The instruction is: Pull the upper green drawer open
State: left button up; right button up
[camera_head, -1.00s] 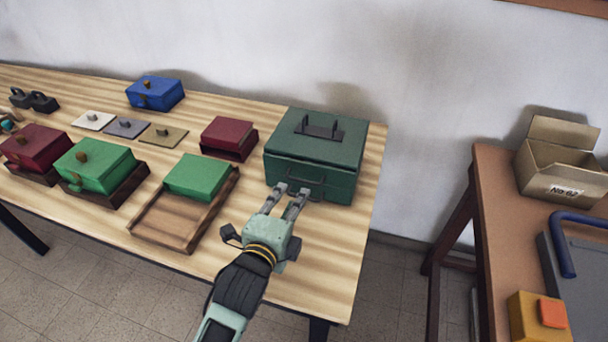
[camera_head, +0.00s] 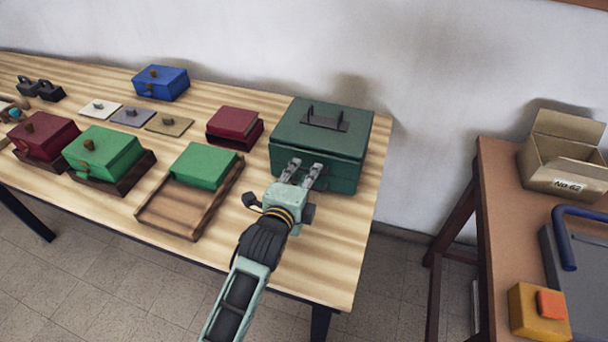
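A dark green box (camera_head: 335,137) with a carry handle on its lid stands at the right end of the wooden table. The upper green drawer (camera_head: 281,158) is in its front, and its front panel looks flush with the box. My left gripper (camera_head: 306,168) is at this front, with its two fingers apart and pointing at the drawer. The fingers cover the drawer's handle, so I cannot tell whether they touch it. My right gripper is not in view.
A green box (camera_head: 206,164) on a wooden tray (camera_head: 172,216) sits left of my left gripper. A dark red box (camera_head: 235,124) stands left of the dark green box. The table (camera_head: 318,262) is bare in front of the dark green box.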

pick_arm(q)
grip_shut()
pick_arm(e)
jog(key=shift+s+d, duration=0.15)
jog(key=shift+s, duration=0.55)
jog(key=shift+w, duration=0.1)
